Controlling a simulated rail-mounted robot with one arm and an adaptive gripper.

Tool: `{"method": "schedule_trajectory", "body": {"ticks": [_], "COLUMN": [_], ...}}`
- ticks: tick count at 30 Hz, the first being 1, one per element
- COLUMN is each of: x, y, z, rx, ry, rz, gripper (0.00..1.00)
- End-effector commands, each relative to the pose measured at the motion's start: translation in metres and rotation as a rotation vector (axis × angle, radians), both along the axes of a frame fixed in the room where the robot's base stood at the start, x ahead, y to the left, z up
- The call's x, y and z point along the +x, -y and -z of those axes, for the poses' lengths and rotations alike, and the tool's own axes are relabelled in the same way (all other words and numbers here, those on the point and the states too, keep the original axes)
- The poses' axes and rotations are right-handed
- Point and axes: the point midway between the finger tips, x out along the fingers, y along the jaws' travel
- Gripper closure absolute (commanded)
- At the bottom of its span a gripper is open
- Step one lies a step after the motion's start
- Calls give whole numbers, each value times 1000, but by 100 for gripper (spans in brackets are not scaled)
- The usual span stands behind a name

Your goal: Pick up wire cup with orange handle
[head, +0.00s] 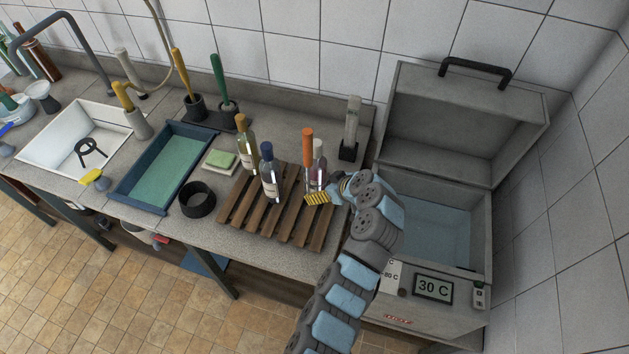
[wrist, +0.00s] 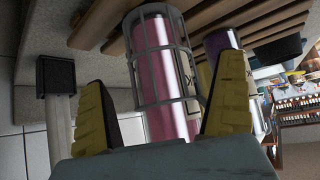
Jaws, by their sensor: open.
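The wire cup's orange handle (head: 307,143) stands upright at the right part of the wooden slatted rack, and its lower part is mostly hidden by my gripper. In the wrist view the grey wire cage (wrist: 150,45) shows close up, with a pink bottle body and a label visible through the wires. My gripper (head: 320,197) is open at the rack's right side. In the wrist view its yellow-padded fingers (wrist: 162,85) lie on either side of the cage, with no clear grip on it. The orange handle is not visible in the wrist view.
The wooden rack (head: 238,212) also holds a blue-capped bottle (head: 269,175) and a yellow-capped bottle (head: 245,140). A brush in a black holder (head: 348,151) stands behind. An open water bath (head: 482,225) is at right.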

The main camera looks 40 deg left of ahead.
Motion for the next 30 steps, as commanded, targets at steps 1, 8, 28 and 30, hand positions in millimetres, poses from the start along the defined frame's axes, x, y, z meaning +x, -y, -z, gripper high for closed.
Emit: {"method": "schedule_trajectory", "body": {"ticks": [1, 8, 28, 30], "x": [-1, 1, 2, 2], "y": [-3, -18, -25, -25], "z": [3, 18, 25, 24], "rx": [-2, -2, 0, 3], "ry": [-4, -4, 1, 1], "rz": [-4, -4, -1, -1], "gripper": [0, 0, 61, 61]}}
